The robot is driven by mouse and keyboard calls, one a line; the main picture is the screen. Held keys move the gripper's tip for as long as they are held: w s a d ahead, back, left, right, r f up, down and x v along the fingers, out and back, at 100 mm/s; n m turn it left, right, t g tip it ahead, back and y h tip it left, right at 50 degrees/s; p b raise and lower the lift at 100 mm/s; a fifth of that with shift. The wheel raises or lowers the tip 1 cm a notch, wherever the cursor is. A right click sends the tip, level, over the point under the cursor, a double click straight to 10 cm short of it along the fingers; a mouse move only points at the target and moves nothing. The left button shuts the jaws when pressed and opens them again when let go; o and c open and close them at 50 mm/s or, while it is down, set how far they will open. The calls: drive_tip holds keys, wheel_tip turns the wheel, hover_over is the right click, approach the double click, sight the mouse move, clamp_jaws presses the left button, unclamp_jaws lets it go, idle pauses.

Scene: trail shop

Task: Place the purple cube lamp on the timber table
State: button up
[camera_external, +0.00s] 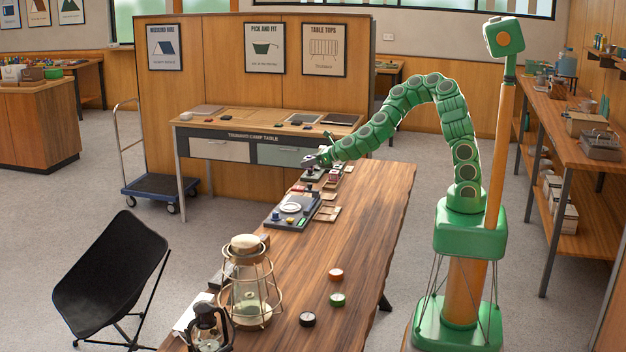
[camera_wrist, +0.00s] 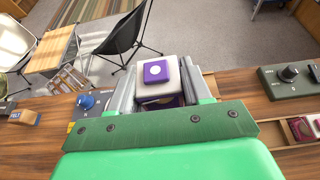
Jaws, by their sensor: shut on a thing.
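The purple cube lamp (camera_wrist: 156,73) shows in the wrist view as a small white and purple block with a purple square on top. My gripper (camera_wrist: 155,88) is shut on it, with a grey jaw on each side. The jaws and the green wrist hide its lower part. In the external view my gripper (camera_external: 314,161) is at the far end of the long timber table (camera_external: 352,230). The lamp is too small to make out there. I cannot tell whether it touches the tabletop.
A dark device with a white dial (camera_external: 291,209) and small trays stand along the timber table's left edge. A caged lantern (camera_external: 250,285) and three small round pucks (camera_external: 337,299) are at the near end. A black chair (camera_external: 108,265) stands left.

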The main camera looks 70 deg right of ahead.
drive_tip(key=shift+s+f, duration=0.15)
drive_tip(key=shift+f, duration=0.05)
wheel_tip(320, 180, up, 17)
drive_tip(key=s+a+f+n+g+y, duration=0.15)
drive_tip(key=a+n+y, duration=0.35)
drive_tip(key=a, duration=0.9)
drive_tip(key=a+f+n+g+y, duration=0.1)
drive_tip(key=a+n+g+y, duration=0.25)
drive_tip(key=a, duration=0.95)
drive_tip(key=s+a+r+n+g+y, duration=0.1)
drive_tip(key=s+a+n+g+y, duration=0.15)
drive_tip(key=s+a, duration=0.45)
drive_tip(key=s+a+r+n+g+y, duration=0.1)
drive_tip(key=s+a+n+g, duration=0.25)
drive_tip(key=a, duration=0.65)
drive_tip(key=s+a+r+n+g+y, duration=0.1)
drive_tip(key=s+a+n+g, duration=0.3)
drive_tip(key=a, duration=0.5)
wheel_tip(320, 180, down, 20)
drive_tip(key=s, duration=0.1)
drive_tip(key=shift+d+f+t, duration=0.25)
drive_tip(key=shift+d+t, duration=0.05)
